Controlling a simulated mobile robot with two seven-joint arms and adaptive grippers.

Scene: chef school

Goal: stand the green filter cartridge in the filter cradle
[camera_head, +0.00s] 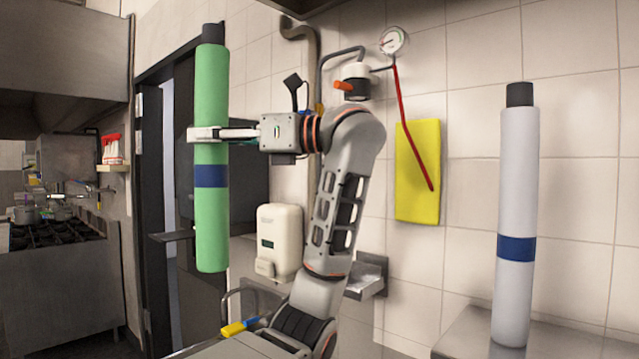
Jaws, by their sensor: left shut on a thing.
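The green filter cartridge (211,222) is a long green cylinder with a dark cap and a blue band. It hangs close to upright in the air at the left of the head view. My left gripper (209,134) is shut around its upper half, above the blue band. The cartridge's lower end is free and touches nothing that I can see. I cannot make out a filter cradle in this view. My right gripper is not in view.
A white cylinder (514,200) with a dark cap and blue band stands upright on a grey surface (460,340) at the right. Behind are a soap dispenser (279,242), a yellow panel (418,172) and a tiled wall. A stove (60,234) is far left.

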